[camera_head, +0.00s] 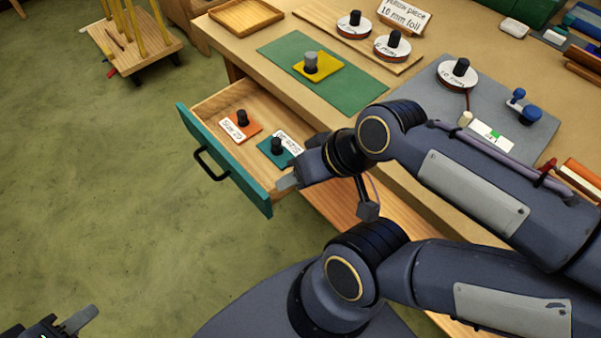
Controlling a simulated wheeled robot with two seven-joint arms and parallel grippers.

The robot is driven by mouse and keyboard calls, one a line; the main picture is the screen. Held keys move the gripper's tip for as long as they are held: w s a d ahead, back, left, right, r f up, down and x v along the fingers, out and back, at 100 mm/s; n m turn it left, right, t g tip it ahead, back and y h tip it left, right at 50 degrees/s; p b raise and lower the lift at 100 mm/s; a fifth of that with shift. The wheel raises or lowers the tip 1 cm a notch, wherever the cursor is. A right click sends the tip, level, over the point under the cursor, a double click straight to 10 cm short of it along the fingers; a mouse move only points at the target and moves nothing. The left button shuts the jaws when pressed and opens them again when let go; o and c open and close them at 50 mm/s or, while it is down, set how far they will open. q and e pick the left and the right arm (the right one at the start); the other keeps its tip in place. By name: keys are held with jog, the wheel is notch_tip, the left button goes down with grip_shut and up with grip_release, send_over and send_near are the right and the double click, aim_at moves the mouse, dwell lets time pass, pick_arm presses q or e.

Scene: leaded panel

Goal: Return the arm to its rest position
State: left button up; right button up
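My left gripper (48,325) is at the bottom left corner, partly cut off by the frame edge. Its visible fingers are apart with nothing seen between them, well away from the bench. My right gripper (302,164) is above the right end of the open drawer (223,169), beside a teal piece (291,158) with a black knob. Its fingers look spread, though the wrist hides part of them, and I see nothing held. My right arm (470,185) reaches across the front edge of the bench from the right.
An orange piece (247,129) lies in the drawer. A yellow piece (331,75) with a grey knob lies on the green mat (283,50). A grey mat (425,93) carries a labelled round spool (450,75). A wheeled rack (125,52) stands far left. The floor at left is clear.

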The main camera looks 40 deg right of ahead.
notch_tip(320, 180, up, 6)
jog(key=p, duration=0.5)
jog(key=shift+f+p, duration=0.15)
jog(key=shift+p, duration=0.2)
dwell(0.5)
